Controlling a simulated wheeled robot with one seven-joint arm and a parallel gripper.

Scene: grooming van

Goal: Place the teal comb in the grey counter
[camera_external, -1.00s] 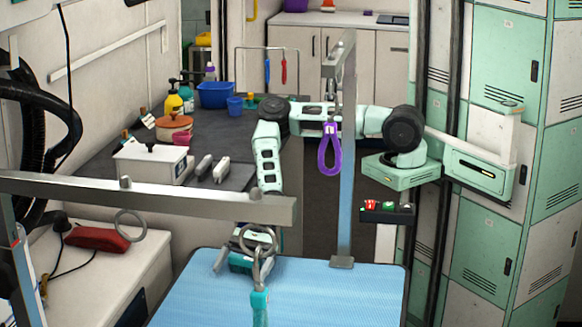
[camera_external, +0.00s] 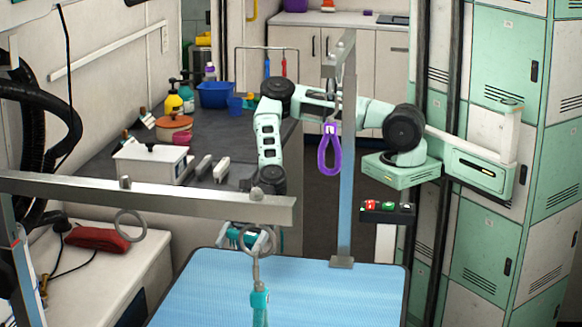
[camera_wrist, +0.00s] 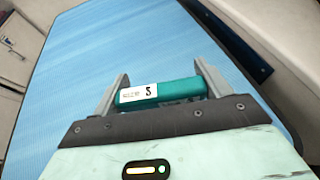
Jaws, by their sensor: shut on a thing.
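The teal comb (camera_wrist: 162,91) shows in the wrist view as a teal bar with a white label. It lies crosswise between the fingers of my gripper (camera_wrist: 160,88), which is shut on it. The blue table mat is below and beyond it. In the external view my gripper (camera_external: 240,243) hangs near the far left corner of the blue grooming table (camera_external: 300,285). A hanging ring partly hides it there, and the comb is hard to make out. The grey counter (camera_external: 215,134) runs along the left wall, behind my gripper.
The counter holds a white box (camera_external: 150,163), a brown pot (camera_external: 173,132), a blue tub (camera_external: 215,94), bottles and clippers (camera_external: 203,166). A metal rail (camera_external: 150,195) crosses in front. A post (camera_external: 347,190) with a purple loop (camera_external: 330,155) stands to the right.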

